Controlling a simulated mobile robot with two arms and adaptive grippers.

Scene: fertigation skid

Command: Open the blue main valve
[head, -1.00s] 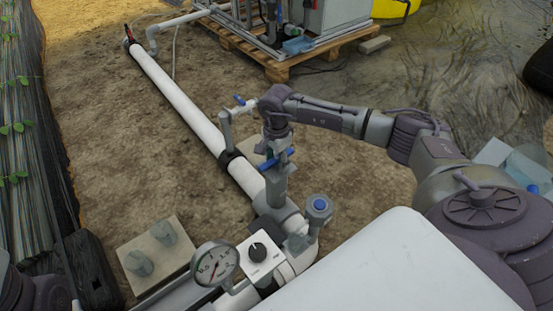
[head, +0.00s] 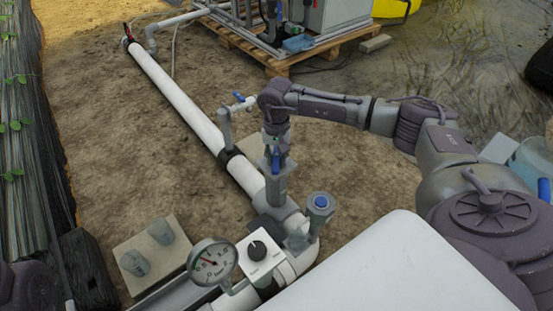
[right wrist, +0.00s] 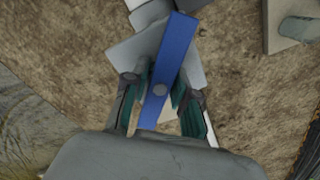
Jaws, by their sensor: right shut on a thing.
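The blue main valve handle (head: 276,163) sits on top of a grey valve body (head: 275,188) on the white pipe. My right gripper (head: 275,150) is above it, pointing down and shut on the handle. In the right wrist view the blue handle (right wrist: 172,65) runs between the two fingers of the gripper (right wrist: 160,92), slightly tilted. In the head view the handle looks short and roughly in line with my view; the gripper hides part of it. My left gripper is out of view; only a bit of my left arm shows at the lower left.
A round pressure gauge (head: 212,262) and a white box with a black knob (head: 258,252) stand in front of the valve. A blue-capped grey fitting (head: 320,205) is just to its right. A smaller blue-handled valve (head: 238,97) stands behind. Bare soil lies around the pipe.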

